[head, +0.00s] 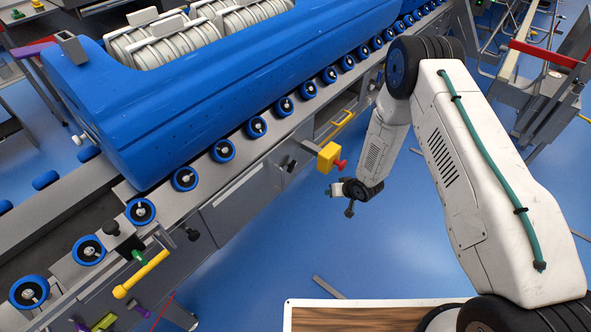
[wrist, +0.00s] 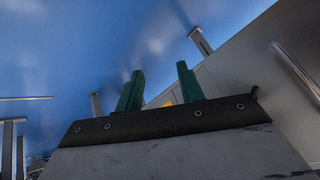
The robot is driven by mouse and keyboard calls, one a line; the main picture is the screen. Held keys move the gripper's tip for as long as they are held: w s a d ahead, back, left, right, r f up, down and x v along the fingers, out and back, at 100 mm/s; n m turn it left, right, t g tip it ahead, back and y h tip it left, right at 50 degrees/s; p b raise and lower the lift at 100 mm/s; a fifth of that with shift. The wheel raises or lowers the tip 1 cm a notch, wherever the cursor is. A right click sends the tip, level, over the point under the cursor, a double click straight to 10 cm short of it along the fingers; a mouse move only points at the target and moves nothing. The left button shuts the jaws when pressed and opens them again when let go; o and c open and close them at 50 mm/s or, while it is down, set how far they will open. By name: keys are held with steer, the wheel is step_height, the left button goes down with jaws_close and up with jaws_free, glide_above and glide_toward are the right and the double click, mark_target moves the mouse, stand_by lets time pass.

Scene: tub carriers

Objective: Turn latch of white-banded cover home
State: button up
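My gripper (head: 330,192) hangs in front of the conveyor's side, over the blue floor and below a yellow block with a red knob (head: 328,157). In the wrist view my gripper (wrist: 160,68) shows two green fingers standing apart with nothing between them. I cannot pick out a cover with a white band or its latch for certain in either view. Grey panels (head: 240,203) line the conveyor's near side. A small patch of yellow shows behind the fingers in the wrist view, too little to identify.
A long blue tub (head: 220,90) with white ribbed rolls (head: 165,40) rests on the conveyor's blue-rimmed rollers (head: 223,151). A yellow handle (head: 140,274) juts out at lower left. A wood-topped surface (head: 350,318) is at the bottom. Open blue floor (head: 300,255) lies between.

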steer(key=a+f+t+y, duration=0.2)
steer(key=a+f+y, duration=0.15)
steer(key=a, duration=0.25)
steer(key=m+t+y, duration=0.2)
steer(key=t+y, duration=0.1)
steer(key=y, duration=0.3)
glide_toward(290, 163)
steer(key=f+x, duration=0.1)
steer(key=x, duration=0.6)
steer(key=shift+s+a, duration=0.2)
steer(key=shift+s, duration=0.1)
jaws_close()
